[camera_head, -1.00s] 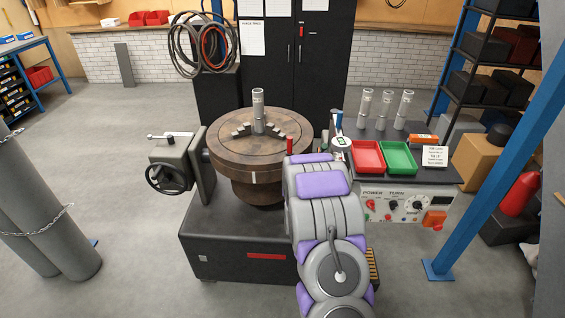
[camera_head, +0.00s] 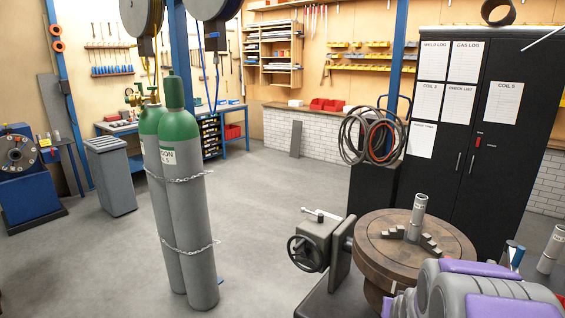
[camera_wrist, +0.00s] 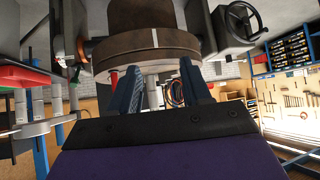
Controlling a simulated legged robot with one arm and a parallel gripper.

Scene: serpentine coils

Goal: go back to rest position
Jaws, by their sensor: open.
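My gripper (camera_wrist: 161,80) shows in the wrist view with its two dark fingers apart and nothing clasped between them. The wrist picture looks upside down. A pale metal cylinder (camera_wrist: 154,92) shows beyond the gap between the fingers, at the turntable (camera_wrist: 140,52); its distance is unclear. In the head view the metal cylinder (camera_head: 418,215) stands among the stepped jaws on the round brown turntable (camera_head: 375,236) at lower right. My grey and purple arm fills the bottom right corner there, and my gripper is out of that view.
Two chained green-topped gas cylinders (camera_head: 186,220) stand left of centre. A handwheel unit (camera_head: 310,250) sits beside the turntable. A black cabinet (camera_head: 455,110) stands behind it. A grey bin (camera_head: 110,172) and blue machine (camera_head: 28,190) are at left. Grey floor between is clear.

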